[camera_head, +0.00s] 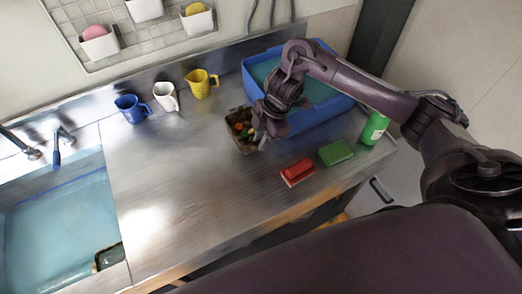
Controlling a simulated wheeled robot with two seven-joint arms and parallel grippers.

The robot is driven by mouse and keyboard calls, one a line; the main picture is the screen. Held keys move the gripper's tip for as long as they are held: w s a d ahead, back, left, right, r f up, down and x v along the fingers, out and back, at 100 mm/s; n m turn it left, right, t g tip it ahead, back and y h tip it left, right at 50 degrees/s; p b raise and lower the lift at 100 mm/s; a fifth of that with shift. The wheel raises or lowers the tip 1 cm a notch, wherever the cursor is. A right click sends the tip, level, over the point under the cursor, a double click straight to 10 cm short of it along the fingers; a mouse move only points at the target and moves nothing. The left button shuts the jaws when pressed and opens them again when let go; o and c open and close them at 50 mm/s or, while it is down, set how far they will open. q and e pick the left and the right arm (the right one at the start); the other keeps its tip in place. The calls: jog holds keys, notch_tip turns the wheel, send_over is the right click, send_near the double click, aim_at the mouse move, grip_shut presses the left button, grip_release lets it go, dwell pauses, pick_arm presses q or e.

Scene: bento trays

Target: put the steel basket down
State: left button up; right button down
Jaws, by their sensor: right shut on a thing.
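The steel basket (244,149) is brownish and box-shaped, with several small coloured pieces inside. It is near the middle of the steel counter, against the left side of the blue tub. My right gripper (263,136) is at the basket's right side, shut on it. The gripper and wrist hide the basket's right part. I cannot tell whether the basket's base touches the counter. My left gripper is not in view.
A blue tub (318,123) of water stands behind my right arm. A red brush (297,172), green sponge (335,153) and green bottle (374,128) are to the right. Three mugs (166,97) line the back. A water-filled sink (60,225) is left. The counter's front middle is clear.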

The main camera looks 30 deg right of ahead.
jog(key=shift+f, duration=0.7)
notch_tip(320, 180, down, 3)
jog(key=shift+f+p, duration=0.2)
jog(key=shift+p, duration=0.1)
jog(key=shift+f, duration=0.4)
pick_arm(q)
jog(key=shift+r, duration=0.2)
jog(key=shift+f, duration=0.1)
pick_arm(e)
jog(key=shift+f, duration=0.1)
jog(key=c, duration=1.3)
grip_release()
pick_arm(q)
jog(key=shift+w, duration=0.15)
